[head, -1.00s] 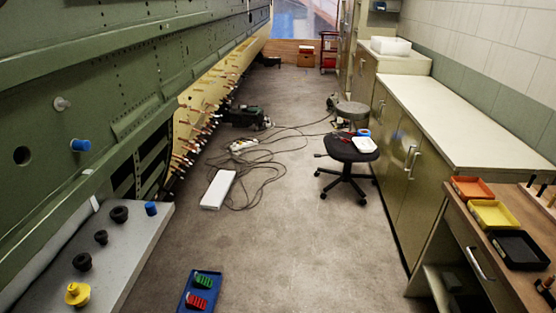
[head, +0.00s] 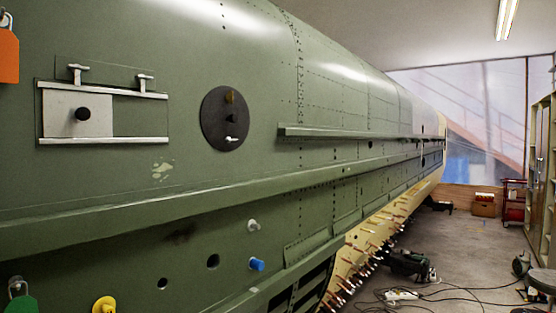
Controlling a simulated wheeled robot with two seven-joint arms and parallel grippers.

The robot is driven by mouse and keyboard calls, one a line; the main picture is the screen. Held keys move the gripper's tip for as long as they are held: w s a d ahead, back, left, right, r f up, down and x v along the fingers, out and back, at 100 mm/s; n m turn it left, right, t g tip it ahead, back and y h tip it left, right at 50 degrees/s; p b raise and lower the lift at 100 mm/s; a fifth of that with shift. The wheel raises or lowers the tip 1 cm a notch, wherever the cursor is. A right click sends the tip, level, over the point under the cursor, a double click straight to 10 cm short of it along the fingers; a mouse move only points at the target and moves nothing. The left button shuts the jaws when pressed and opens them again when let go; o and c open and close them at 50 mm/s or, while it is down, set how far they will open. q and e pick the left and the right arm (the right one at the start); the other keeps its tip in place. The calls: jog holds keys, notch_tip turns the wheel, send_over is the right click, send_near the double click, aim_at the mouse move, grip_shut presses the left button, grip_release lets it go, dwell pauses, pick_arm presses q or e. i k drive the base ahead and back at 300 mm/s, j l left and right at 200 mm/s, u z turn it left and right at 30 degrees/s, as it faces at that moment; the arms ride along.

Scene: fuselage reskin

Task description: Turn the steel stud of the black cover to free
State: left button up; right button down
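The black cover (head: 213,119) is a round dark disc on the green fuselage skin, left of the picture's middle. A small light metal stud (head: 231,139), which looks like the steel one, sits low on it with a short bar lying roughly sideways. A brownish, brass-like stud (head: 230,97) sits near its top. A small dark knob lies between them. The exact turn of each stud is too small to tell. Neither of my grippers is in view.
Left of the cover, a pale sliding plate (head: 60,115) with a black knob sits between two rails under two T-handles. An orange tag (head: 8,55) hangs at the far left. A long green ledge (head: 200,205) runs below the cover. Cables (head: 400,300) lie on the floor at right.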

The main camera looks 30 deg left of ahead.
aim_at(220, 119)
jog(key=u, duration=1.25)
jog(key=l+z, duration=0.2)
jog(key=i+j, duration=0.05)
jog(key=j, duration=0.05)
